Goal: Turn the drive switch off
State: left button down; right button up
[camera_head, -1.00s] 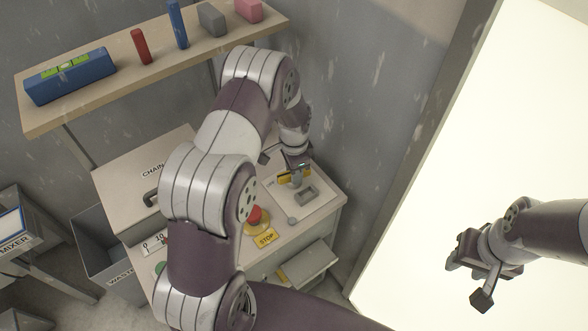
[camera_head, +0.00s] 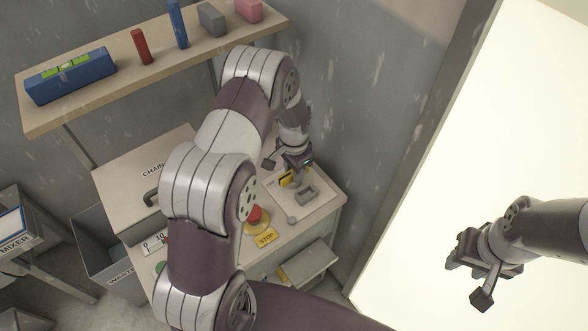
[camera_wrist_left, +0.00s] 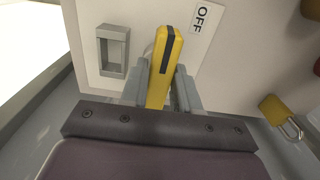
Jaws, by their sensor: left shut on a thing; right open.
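The drive switch has a yellow handle with a dark stripe, seen in the left wrist view (camera_wrist_left: 160,78) and partly in the head view (camera_head: 286,180). It sits on a pale panel (camera_wrist_left: 135,18). A white OFF label (camera_wrist_left: 203,17) is just right of the handle's far end. My left gripper (camera_wrist_left: 160,92) has its fingers on both sides of the handle and is shut on it; it also shows in the head view (camera_head: 291,168), where it hides part of the switch. My right gripper (camera_head: 466,277) is open and empty at the right, away from the panel.
A grey rectangular loop (camera_wrist_left: 112,50) stands beside the handle. A yellow padlock (camera_wrist_left: 281,117) lies to the right in the wrist view. A red stop button (camera_head: 258,215) with a STOP label (camera_head: 266,238) is on the cabinet top. A shelf (camera_head: 105,80) with several blocks is behind.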

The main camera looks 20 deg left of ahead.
pick_arm(q)
jog(key=c, duration=0.9)
grip_release()
notch_tip(320, 180, up, 13)
jog(key=shift+f+b, duration=0.1)
jog(key=shift+b, duration=0.6)
